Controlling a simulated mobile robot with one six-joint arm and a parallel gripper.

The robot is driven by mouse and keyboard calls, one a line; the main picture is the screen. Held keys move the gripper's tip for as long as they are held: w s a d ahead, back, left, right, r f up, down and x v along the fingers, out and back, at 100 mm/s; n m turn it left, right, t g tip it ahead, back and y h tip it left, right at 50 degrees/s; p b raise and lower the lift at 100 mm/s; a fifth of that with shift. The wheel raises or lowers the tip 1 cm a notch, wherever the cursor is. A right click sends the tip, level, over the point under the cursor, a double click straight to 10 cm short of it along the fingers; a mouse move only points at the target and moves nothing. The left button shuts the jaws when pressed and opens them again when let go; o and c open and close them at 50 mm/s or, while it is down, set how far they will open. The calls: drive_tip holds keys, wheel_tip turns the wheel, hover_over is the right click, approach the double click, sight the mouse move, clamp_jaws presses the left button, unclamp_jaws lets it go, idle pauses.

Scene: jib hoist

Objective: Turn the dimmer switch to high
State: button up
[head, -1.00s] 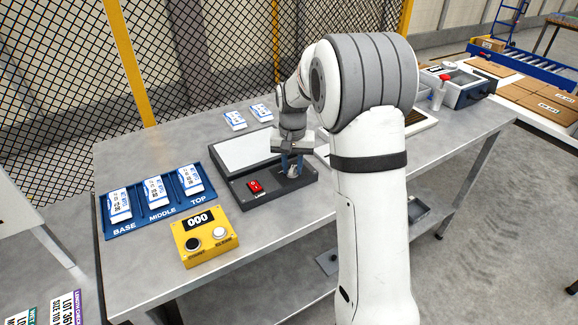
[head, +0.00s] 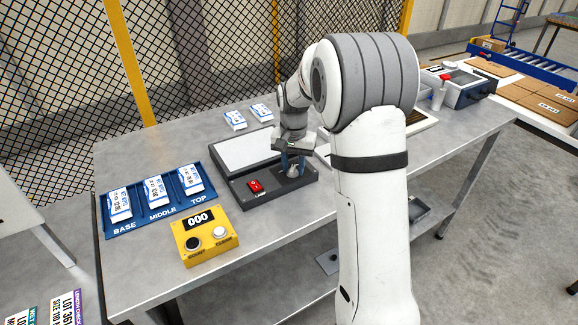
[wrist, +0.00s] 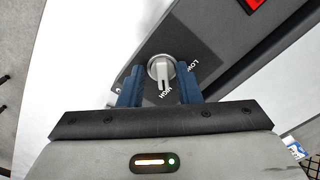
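The dimmer switch is a round silver knob (wrist: 160,68) with a raised pointer bar, on a dark control panel (wrist: 215,35). In the wrist view its bar points down at the HIGH label, covering part of the word; the LOW label (wrist: 193,66) is to the right. My gripper (wrist: 160,80) has a blue finger on either side of the knob, with narrow gaps showing; it looks open around it. In the head view my gripper (head: 292,164) is over the panel's right end, mostly hiding the knob.
A red lamp switch (head: 256,186) is on the same panel, left of my gripper, below a white light plate (head: 240,150). A yellow counter box (head: 206,238) and a blue tray (head: 113,230) with labelled packs stand left. White packs (head: 235,120) lie behind.

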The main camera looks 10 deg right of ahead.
sight(293, 168)
drive_tip(key=o, duration=0.3)
drive_tip(key=shift+o, duration=0.2)
wheel_tip(293, 168, up, 8)
drive_tip(key=shift+f, duration=0.1)
idle(0.4)
drive_tip(key=s+a+n+t, duration=0.1)
drive_tip(key=s+n, duration=0.4)
drive_tip(key=s, duration=2.3)
drive_tip(key=shift+s+r+n+t, duration=0.2)
drive_tip(key=shift+r+n+t, duration=0.15)
drive_tip(key=shift+t, duration=0.55)
